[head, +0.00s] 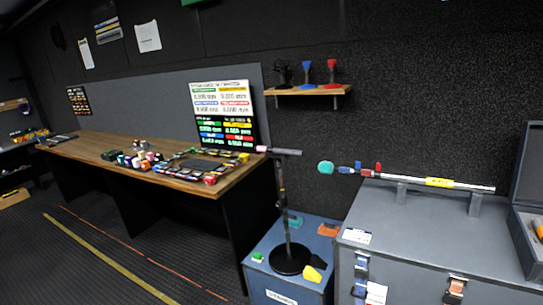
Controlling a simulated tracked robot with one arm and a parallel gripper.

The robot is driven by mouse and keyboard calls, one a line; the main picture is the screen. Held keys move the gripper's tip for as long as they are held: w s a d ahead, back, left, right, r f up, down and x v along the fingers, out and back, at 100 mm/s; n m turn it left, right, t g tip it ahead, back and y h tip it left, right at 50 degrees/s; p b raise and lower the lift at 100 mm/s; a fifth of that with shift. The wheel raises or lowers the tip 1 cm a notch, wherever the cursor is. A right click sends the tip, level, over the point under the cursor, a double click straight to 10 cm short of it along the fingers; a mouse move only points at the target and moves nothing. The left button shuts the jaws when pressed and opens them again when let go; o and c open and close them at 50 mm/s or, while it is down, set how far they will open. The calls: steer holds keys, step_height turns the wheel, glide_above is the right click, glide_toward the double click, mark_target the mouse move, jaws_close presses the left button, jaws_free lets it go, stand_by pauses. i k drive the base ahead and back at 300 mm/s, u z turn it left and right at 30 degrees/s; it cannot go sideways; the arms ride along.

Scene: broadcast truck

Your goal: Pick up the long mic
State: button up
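A long, thin silver rod with a yellow band (440,183) lies across two grey upright brackets on top of the grey case at the right. Its left part has red and blue pieces and a teal rounded end (326,168) that sticks out past the case's left edge. A shorter dark microphone with a pink end (285,152) sits level on top of a black stand (285,215), left of the rod. I cannot tell for certain which is the long mic, though the rod is the longer. My gripper is not in view.
The black stand rises from a blue case (262,277) with small coloured blocks on it. The grey case (405,235) has an open-lidded box at its right. A wooden desk (110,147) holds many small items. A small shelf (308,90) holds three microphones.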

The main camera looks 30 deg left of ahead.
mark_target(259, 148)
steer(key=u, duration=0.5)
steer(key=i, duration=1)
steer(key=u, duration=0.65)
steer(key=i, duration=2.15)
steer(key=z, duration=0.55)
